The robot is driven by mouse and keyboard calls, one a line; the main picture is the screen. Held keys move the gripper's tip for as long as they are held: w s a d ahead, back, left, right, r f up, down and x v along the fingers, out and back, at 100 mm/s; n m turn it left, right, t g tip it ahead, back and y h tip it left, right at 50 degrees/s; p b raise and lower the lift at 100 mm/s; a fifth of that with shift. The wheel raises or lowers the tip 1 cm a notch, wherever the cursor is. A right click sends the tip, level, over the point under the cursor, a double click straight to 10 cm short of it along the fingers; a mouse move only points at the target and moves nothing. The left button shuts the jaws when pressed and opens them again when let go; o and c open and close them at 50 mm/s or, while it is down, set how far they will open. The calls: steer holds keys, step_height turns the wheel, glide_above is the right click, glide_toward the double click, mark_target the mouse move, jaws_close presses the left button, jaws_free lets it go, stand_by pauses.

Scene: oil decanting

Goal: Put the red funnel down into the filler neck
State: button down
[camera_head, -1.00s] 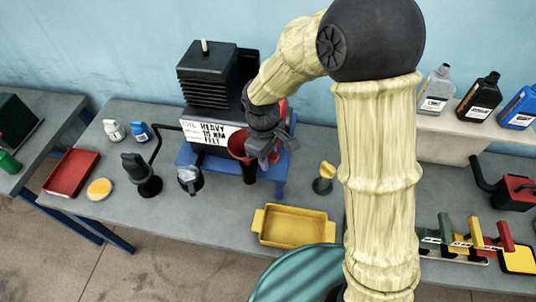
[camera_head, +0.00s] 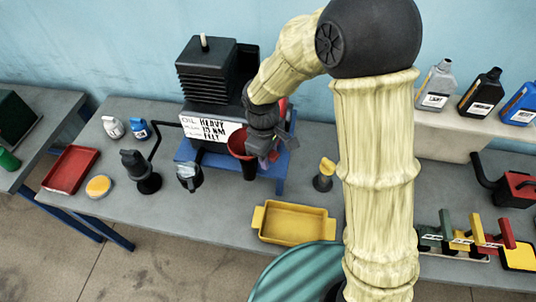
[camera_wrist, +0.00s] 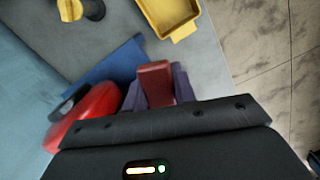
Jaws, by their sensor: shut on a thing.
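The red funnel (camera_head: 238,143) is in front of the black machine with the white label (camera_head: 211,131). My gripper (camera_head: 264,151) is at the funnel's right side. A dark upright tube (camera_head: 249,170) shows directly under the funnel. I cannot tell whether it is the funnel's spout or the filler neck, nor whether the funnel touches anything below.
The machine stands on a blue stand (camera_head: 272,184). A dark jug (camera_head: 189,176) is left of the funnel, a yellow-topped piece (camera_head: 325,175) to its right. A yellow tray (camera_head: 293,223) lies in front. A rounded red part (camera_wrist: 92,115) is left of my fingers in the wrist view.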

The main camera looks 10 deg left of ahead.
steer(key=shift+f+b, duration=0.8)
steer(key=shift+f, duration=0.35)
steer(key=c, duration=1.1)
jaws_free()
steer(key=shift+o, duration=0.2)
steer(key=shift+r, duration=0.15)
step_height(320, 180, up, 17)
steer(key=a+b, duration=0.1)
steer(key=b, duration=0.1)
steer(key=shift+w+a, duration=0.2)
steer(key=shift+w, duration=0.1)
